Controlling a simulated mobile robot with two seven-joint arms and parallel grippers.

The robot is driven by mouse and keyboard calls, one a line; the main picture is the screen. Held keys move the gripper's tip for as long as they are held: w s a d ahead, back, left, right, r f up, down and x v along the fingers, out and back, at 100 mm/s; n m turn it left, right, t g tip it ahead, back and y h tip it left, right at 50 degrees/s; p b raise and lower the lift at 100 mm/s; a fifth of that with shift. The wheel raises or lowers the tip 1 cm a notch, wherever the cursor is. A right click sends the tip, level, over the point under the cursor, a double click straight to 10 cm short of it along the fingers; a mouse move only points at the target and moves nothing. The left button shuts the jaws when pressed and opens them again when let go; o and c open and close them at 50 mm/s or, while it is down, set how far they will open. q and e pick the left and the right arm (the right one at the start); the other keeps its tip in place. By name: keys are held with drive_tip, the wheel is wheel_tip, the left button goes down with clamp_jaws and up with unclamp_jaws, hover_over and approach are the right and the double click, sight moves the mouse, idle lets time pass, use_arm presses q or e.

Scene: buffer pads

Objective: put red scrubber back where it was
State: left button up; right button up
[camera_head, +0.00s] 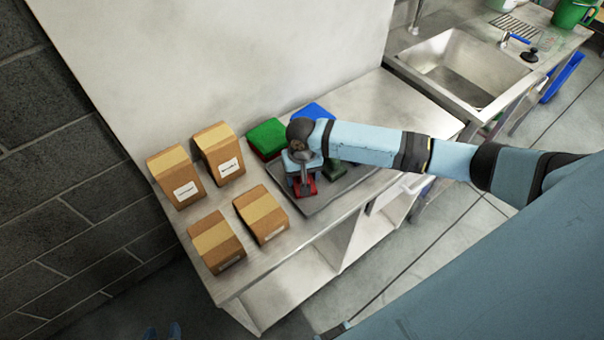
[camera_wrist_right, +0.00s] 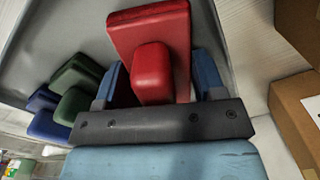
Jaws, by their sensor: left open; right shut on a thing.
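The red scrubber (camera_head: 311,188) is at the left part of the grey tray (camera_head: 323,202) on the counter. In the right wrist view the red scrubber (camera_wrist_right: 150,35) has a flat pad and a raised block handle. My right gripper (camera_head: 303,178) points down at it, and its two blue fingers (camera_wrist_right: 157,80) are shut on the handle. I cannot tell whether the pad touches the tray. My arm hides part of the tray.
A green pad (camera_head: 267,137) and a blue pad (camera_head: 313,111) lie behind the tray. Several brown cartons (camera_head: 218,150) stand to the left. In the wrist view, a green scrubber (camera_wrist_right: 76,78) and a blue scrubber (camera_wrist_right: 48,124) are left of the fingers. A sink (camera_head: 463,68) is at the upper right.

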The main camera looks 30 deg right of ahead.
drive_tip(key=o, duration=1)
drive_tip(key=shift+f, duration=0.1)
wheel_tip(320, 180, up, 12)
drive_tip(key=shift+r, duration=0.2)
